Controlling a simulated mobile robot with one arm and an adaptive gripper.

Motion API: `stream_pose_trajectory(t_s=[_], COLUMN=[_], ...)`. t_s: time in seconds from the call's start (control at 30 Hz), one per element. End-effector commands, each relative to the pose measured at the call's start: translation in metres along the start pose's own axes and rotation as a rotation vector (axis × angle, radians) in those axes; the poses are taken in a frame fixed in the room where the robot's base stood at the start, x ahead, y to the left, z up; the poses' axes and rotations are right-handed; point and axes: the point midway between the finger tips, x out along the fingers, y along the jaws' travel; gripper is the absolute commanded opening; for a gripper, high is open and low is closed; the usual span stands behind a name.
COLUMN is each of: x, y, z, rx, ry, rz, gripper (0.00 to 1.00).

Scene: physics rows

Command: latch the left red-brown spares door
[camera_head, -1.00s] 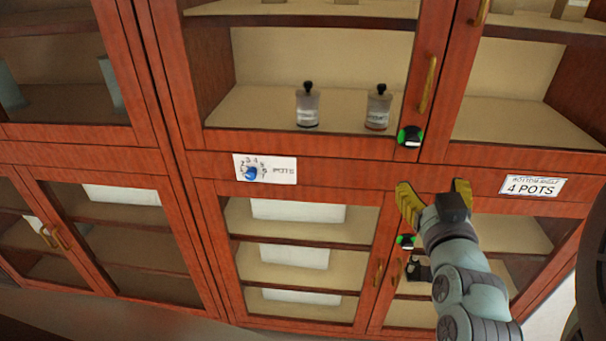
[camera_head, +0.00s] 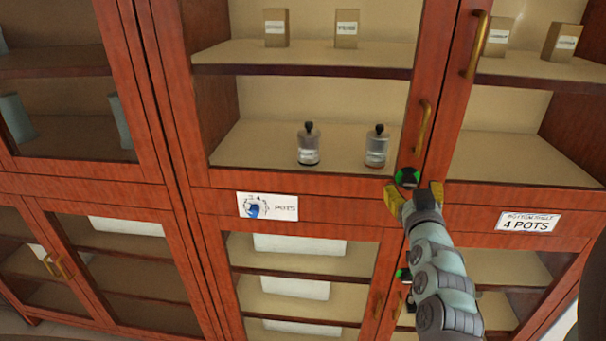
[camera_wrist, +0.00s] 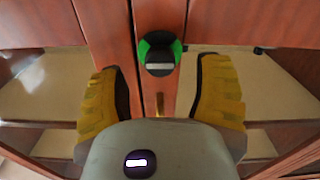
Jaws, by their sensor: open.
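In the head view a red-brown framed glass door (camera_head: 425,75) stands at upper centre, with a brass handle (camera_head: 424,125) on its right stile. It appears flush with its neighbour. A round black latch with green sides (camera_head: 407,177) sits at its lower right corner. My gripper (camera_head: 415,194) is open just below this latch, its yellow fingers partly blocking the area. In the wrist view a black and green latch (camera_wrist: 159,53) with a pale bar across it lies centred ahead, between the open fingers' lines. I see no contact with it.
A second latch (camera_head: 403,274) sits lower, beside my arm. A label reading POTS (camera_head: 267,206) and one reading 4 POTS (camera_head: 527,222) are on the rail. Bottles (camera_head: 376,147) stand behind the glass. The neighbouring right door has a brass handle (camera_head: 477,45).

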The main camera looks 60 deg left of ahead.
Motion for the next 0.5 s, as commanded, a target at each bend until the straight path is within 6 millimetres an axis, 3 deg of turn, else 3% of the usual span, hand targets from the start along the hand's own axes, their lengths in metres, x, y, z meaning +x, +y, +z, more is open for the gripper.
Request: stream_pose_trajectory(t_s=[0.2, 0.5], x=[0.023, 0.035], y=[-0.003, -0.002], z=[-0.001, -0.001], rx=[0.0, 0.001], ry=[-0.002, 0.001], rz=[-0.007, -0.004], gripper=[0.65, 0.65])
